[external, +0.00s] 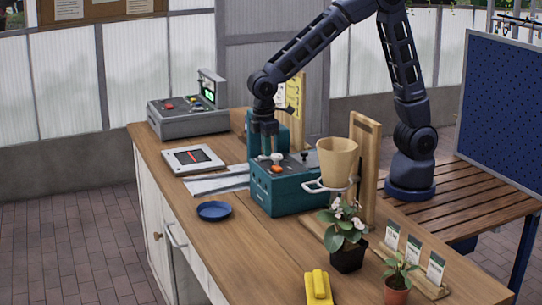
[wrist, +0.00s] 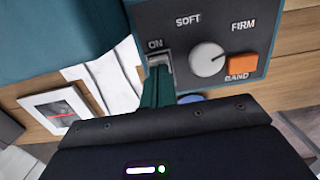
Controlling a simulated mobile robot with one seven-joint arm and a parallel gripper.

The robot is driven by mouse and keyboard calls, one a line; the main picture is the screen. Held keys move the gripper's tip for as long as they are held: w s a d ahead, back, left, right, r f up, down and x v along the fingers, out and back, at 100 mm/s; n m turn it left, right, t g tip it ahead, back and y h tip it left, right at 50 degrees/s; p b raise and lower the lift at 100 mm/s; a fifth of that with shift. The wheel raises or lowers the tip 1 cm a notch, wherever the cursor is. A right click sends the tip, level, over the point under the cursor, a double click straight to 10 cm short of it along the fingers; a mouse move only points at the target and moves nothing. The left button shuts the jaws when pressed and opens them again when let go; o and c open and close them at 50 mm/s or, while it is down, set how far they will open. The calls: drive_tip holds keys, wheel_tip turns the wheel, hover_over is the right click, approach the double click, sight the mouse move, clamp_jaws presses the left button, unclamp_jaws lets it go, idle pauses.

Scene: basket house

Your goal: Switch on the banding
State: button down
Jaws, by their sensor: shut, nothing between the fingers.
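The banding machine (external: 290,190) is a teal box with a dark top panel on the wooden workbench. In the wrist view its grey panel (wrist: 215,20) carries a small rocker switch (wrist: 160,61) under the label ON. Beside it are a white dial (wrist: 207,58) between SOFT and FIRM and an orange BAND button (wrist: 242,65). My gripper (external: 264,152) points down over the machine's left end. In the wrist view my shut, empty gripper (wrist: 159,78) has its fingertips right at the switch's lower edge. I cannot tell whether they touch it or which way it is set.
A clay-coloured pot (external: 337,160) sits in a ring at the machine's right end, near a wooden upright (external: 362,170). A potted plant (external: 347,240), a yellow object (external: 318,288) and a blue dish (external: 214,211) stand nearer. A grey device (external: 187,120) stands at the back left.

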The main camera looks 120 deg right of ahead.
sight(262, 157)
drive_tip(key=shift+w, duration=0.35)
wheel_tip(262, 157, up, 14)
drive_tip(key=w, duration=0.1)
idle(0.6)
drive_tip(key=shift+s+r+g, duration=0.1)
drive_tip(key=shift+s+g, duration=0.1)
drive_tip(key=shift+g, duration=0.2)
idle(0.4)
drive_tip(key=f, duration=0.4)
drive_tip(key=s+f, duration=0.1)
drive_tip(key=f, duration=0.4)
drive_tip(key=s+f, duration=0.1)
drive_tip(key=f, duration=0.4)
